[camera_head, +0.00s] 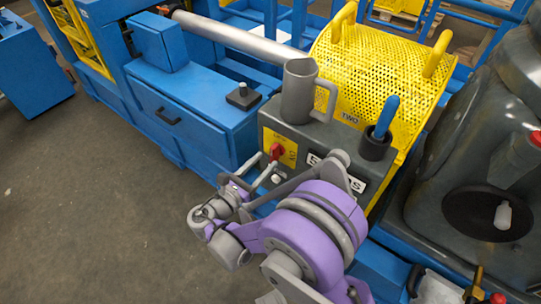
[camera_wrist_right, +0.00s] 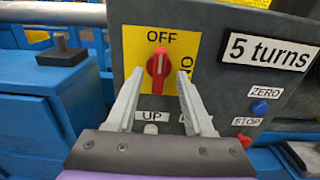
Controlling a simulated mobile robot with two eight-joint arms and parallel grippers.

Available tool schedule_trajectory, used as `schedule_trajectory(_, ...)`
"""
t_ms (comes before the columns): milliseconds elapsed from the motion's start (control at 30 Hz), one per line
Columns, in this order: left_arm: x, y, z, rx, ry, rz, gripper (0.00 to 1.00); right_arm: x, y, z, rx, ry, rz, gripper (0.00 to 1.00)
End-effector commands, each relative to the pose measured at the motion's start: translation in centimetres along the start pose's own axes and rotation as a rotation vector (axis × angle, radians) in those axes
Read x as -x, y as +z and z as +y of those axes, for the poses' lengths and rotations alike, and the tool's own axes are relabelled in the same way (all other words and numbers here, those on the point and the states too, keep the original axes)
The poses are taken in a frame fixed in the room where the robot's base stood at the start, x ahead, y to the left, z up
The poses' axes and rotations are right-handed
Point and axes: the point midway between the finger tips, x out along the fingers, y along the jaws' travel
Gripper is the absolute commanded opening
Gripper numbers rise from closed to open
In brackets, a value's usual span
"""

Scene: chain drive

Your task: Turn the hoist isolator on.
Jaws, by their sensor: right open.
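The hoist isolator is a red rotary knob (camera_wrist_right: 158,66) on a yellow plate (camera_wrist_right: 185,42) marked OFF at the top and ON at the right. Its handle stands upright with a white mark toward OFF. In the head view the knob (camera_head: 276,151) sits on the front of the grey control box (camera_head: 325,139). My right gripper (camera_wrist_right: 160,73) is open. In the wrist view its fingertips lie either side of the knob; I cannot tell whether they touch it. It also shows in the head view (camera_head: 266,166). My left gripper is not in view.
Below the knob is an UP label (camera_wrist_right: 152,115) with a white button. A blue ZERO button (camera_wrist_right: 260,107) and red STOP button (camera_wrist_right: 244,140) lie to the right. A grey mug (camera_head: 298,92) and a blue-handled tool (camera_head: 386,118) stand on the box. A yellow guard (camera_head: 370,75) is behind.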

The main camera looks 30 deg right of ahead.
Motion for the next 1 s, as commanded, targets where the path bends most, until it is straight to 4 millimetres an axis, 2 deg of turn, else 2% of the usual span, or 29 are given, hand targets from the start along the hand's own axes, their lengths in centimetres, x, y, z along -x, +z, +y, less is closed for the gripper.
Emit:
schedule_trajectory(100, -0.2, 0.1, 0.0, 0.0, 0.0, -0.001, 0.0, -2.0, 0.0, -0.1, 0.0, -0.004, 0.0, 0.53)
schedule_trajectory(233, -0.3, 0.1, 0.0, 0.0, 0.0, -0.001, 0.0, -3.4, 0.0, -0.1, -0.001, -0.002, 0.0, 0.53)
schedule_trajectory(600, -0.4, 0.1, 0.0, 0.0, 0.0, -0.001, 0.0, -4.0, 0.0, 0.0, -0.001, 0.0, 0.001, 0.53)
schedule_trajectory(667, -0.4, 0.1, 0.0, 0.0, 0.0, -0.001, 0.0, -4.0, 0.0, 0.0, -0.001, 0.0, 0.001, 0.45)
schedule_trajectory(900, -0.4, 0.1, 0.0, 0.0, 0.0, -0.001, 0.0, -4.0, 0.0, 0.0, -0.001, 0.001, 0.001, 0.02)
schedule_trajectory(1000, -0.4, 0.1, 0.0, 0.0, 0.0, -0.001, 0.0, -4.0, 0.0, 0.0, -0.001, 0.001, 0.001, 0.0)
